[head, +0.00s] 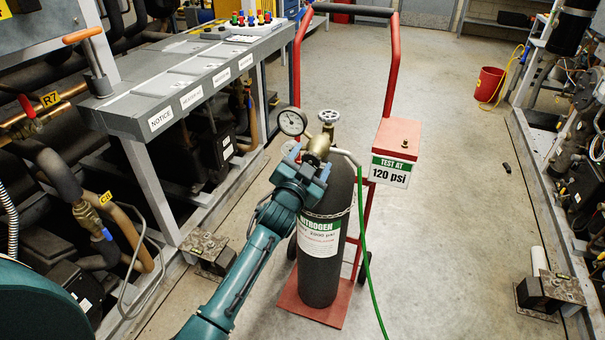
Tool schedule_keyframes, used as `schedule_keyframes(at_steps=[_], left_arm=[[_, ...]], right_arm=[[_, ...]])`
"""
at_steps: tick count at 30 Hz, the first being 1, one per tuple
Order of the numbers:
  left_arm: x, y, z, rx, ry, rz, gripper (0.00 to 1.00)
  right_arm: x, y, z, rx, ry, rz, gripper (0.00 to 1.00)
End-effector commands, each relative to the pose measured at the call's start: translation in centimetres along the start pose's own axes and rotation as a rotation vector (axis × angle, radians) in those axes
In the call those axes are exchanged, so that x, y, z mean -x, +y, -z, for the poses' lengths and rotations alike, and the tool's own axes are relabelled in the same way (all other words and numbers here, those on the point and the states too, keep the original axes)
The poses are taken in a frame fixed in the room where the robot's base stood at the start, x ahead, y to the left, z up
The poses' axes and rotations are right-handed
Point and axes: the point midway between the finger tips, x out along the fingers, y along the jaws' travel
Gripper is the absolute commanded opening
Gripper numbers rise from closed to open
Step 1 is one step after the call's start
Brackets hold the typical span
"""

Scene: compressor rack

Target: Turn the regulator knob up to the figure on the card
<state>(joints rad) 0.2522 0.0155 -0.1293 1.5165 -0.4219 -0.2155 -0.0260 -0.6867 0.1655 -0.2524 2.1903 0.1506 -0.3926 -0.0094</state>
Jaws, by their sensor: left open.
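A dark grey nitrogen cylinder (322,264) stands upright on a red hand cart (310,304), with a chain around it. The gauge figures are too small to read. A card (390,171) on the cart's red box reads "TEST AT 120 psi". My left gripper (307,165) is open just in front of and below the regulator. It hides the regulator's front, so I cannot make out the knob or any contact. My right gripper is not in view.
A green hose (362,225) runs from the regulator down the cylinder's right side. A grey labelled bench (190,75) and pipework are on the left. More machinery lines the right edge. A red bucket (489,84) stands at the back right. The floor right of the cart is mostly clear.

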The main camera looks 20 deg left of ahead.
Motion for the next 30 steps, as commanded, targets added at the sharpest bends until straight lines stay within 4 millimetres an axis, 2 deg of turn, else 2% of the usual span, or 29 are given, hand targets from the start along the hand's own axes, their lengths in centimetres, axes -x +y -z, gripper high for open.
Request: schedule_keyframes(at_steps=[15,21,30], left_arm=[[10.4,0.0,-0.1,0.000,-0.003,-0.002,0.65],[12.3,0.0,-0.1,-0.001,-0.001,-0.001,0.65],[12.5,0.0,0.0,-0.001,0.000,-0.001,0.65]], right_arm=[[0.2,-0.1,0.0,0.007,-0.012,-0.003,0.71],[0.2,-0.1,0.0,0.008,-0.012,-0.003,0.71],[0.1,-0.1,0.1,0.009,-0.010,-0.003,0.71]])
